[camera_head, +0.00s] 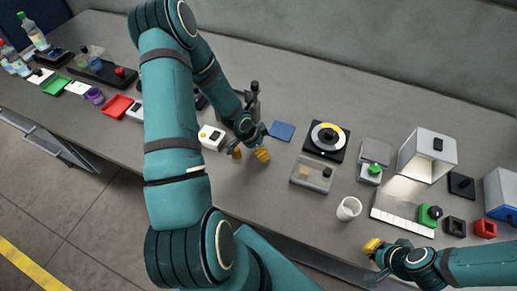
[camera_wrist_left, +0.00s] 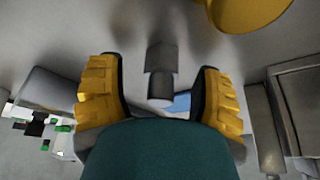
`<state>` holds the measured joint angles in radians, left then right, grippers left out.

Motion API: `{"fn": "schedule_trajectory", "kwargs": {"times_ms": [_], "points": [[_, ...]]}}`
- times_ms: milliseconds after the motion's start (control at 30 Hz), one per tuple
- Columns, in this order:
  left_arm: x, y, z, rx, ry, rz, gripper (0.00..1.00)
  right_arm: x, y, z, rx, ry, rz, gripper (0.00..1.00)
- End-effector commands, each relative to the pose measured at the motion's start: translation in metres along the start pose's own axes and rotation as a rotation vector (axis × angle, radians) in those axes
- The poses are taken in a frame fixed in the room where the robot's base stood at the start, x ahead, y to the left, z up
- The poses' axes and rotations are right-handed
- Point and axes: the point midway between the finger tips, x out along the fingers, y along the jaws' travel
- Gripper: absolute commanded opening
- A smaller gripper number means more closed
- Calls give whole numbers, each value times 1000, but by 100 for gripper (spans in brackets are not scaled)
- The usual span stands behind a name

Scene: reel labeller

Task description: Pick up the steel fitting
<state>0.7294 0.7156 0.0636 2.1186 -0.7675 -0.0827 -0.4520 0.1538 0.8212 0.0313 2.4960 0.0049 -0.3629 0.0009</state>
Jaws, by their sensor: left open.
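My left gripper (camera_head: 250,154) is open low over the middle of the bench, its two yellow fingers spread apart. In the left wrist view the open fingers (camera_wrist_left: 158,66) frame a grey stepped cylinder, which looks like the steel fitting (camera_wrist_left: 161,58). It has a wider part and a narrower end, and a gap shows on both sides of it. I cannot make out the fitting in the head view, where the left arm and gripper cover that area. My right gripper (camera_head: 375,247) is at the front edge on the right; its finger gap is unclear.
Near the left gripper are a white box (camera_head: 211,137), a blue square (camera_head: 282,131) and a dark upright device (camera_head: 252,97). To the right stand a black turntable (camera_head: 326,140), a clear box (camera_head: 312,174) and a white cup (camera_head: 348,209). The back of the bench is largely clear.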

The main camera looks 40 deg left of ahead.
Motion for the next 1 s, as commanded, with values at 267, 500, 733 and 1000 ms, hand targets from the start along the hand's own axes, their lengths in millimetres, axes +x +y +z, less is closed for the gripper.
{"fn": "schedule_trajectory", "kwargs": {"times_ms": [267,500,733,1000], "points": [[1,0,0,0,0,0,57,0,0,0,0,0,0,0],[1,0,0,0,0,0,0,0,0,0,0,0,0,0],[1,0,0,0,0,0,0,0,0,0,0,0,0,0],[-12,0,-6,0,2,-2,0,-2,-1,0,0,0,0,0]]}}
